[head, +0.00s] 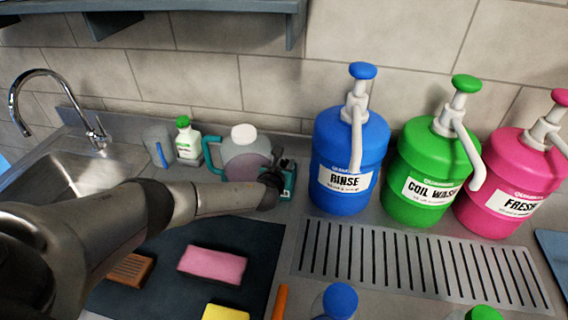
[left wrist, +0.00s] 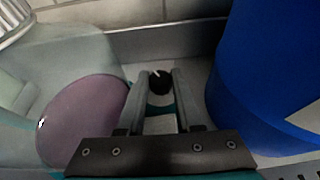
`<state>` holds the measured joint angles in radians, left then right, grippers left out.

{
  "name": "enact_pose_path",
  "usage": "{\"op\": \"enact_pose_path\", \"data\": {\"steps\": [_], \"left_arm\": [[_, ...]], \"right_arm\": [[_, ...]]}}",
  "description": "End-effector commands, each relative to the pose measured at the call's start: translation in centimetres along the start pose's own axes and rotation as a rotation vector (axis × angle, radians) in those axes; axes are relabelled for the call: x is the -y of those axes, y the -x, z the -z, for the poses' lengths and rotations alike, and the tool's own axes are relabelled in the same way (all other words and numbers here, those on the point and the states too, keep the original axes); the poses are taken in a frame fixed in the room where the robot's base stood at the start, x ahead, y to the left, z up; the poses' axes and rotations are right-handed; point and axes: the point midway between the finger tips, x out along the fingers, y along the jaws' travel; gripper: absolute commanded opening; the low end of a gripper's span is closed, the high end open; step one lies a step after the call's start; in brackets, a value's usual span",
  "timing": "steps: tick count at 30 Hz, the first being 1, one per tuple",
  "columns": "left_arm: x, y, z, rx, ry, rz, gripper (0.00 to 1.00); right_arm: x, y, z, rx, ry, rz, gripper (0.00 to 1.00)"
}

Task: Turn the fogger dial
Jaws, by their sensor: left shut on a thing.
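The fogger (head: 247,158) looks to be the translucent tank with a white cap and teal handle, standing by the back wall left of the blue bottle. Its cloudy body with purplish liquid fills the left of the left wrist view (left wrist: 85,120). A small round black dial (left wrist: 160,84) with a white pointer mark sits between my left fingertips. My left gripper (head: 287,168) reaches in from the left beside the tank; in the left wrist view its two fingers (left wrist: 160,78) are closed on the dial. The dial cannot be made out in the head view. My right gripper is not in view.
A blue RINSE pump bottle (head: 346,150) stands close right of my gripper, then green (head: 425,165) and pink (head: 505,185) ones. A slotted drain (head: 420,262) lies in front. Left are a small white bottle (head: 188,145), jug (head: 158,147) and sink (head: 70,165); sponges lie on a dark mat (head: 180,245).

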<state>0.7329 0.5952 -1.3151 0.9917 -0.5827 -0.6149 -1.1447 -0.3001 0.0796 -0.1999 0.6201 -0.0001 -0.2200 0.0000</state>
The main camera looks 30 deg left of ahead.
Motion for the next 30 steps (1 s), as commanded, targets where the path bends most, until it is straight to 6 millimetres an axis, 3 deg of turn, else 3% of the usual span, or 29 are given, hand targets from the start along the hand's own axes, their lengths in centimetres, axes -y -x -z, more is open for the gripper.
{"op": "enact_pose_path", "data": {"steps": [14, 23, 30], "left_arm": [[0.06, 0.04, 0.06, -0.001, 0.011, -0.027, 0.00], [0.44, 0.04, 0.12, -0.003, 0.076, -0.180, 0.00], [0.65, -0.13, 0.25, -0.003, 0.140, -0.335, 0.00]], "right_arm": [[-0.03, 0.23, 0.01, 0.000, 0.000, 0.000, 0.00], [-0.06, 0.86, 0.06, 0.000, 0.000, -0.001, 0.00], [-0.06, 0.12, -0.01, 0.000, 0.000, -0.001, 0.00]]}}
